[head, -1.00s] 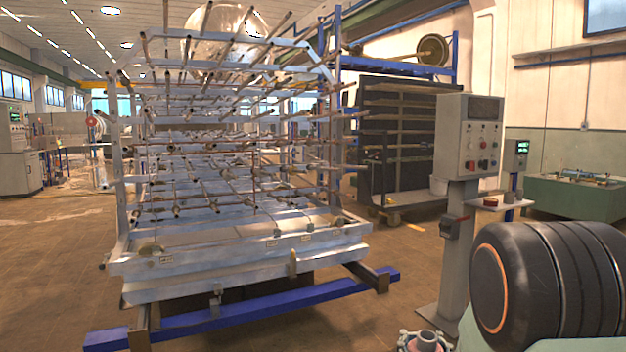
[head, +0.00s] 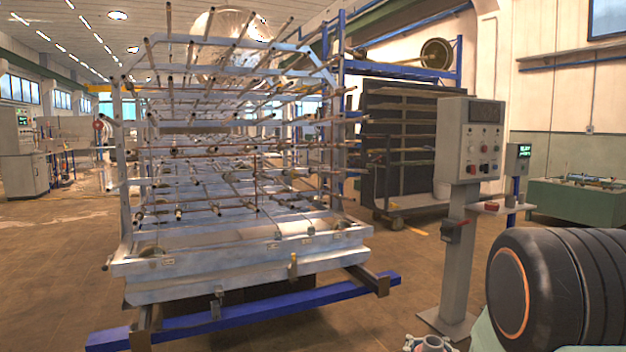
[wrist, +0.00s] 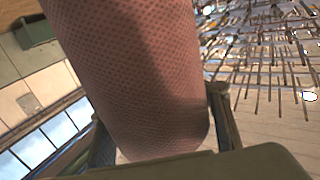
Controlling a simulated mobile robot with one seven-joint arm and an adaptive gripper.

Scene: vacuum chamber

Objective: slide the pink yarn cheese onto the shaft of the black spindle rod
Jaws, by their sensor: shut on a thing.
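The pink yarn cheese (wrist: 135,65) fills the middle of the wrist view as a large, tilted cylinder with a dotted, net-like surface. My gripper (wrist: 160,130) is shut on it, one finger showing on each side near its lower end. The cheese's bore is not visible. In the head view, the metal rack (head: 240,262) carries many thin rods, several pointing toward me with dark tips. I cannot tell which is the black spindle rod. Thin rods (wrist: 265,70) also show behind the cheese at the right of the wrist view. My gripper and the cheese are not clearly seen in the head view.
A control post (head: 470,145) stands right of the rack. A blue floor rail (head: 290,308) runs under the rack's front. A large black cylinder with an orange ring (head: 548,285) fills the lower right. Brown floor is open at left.

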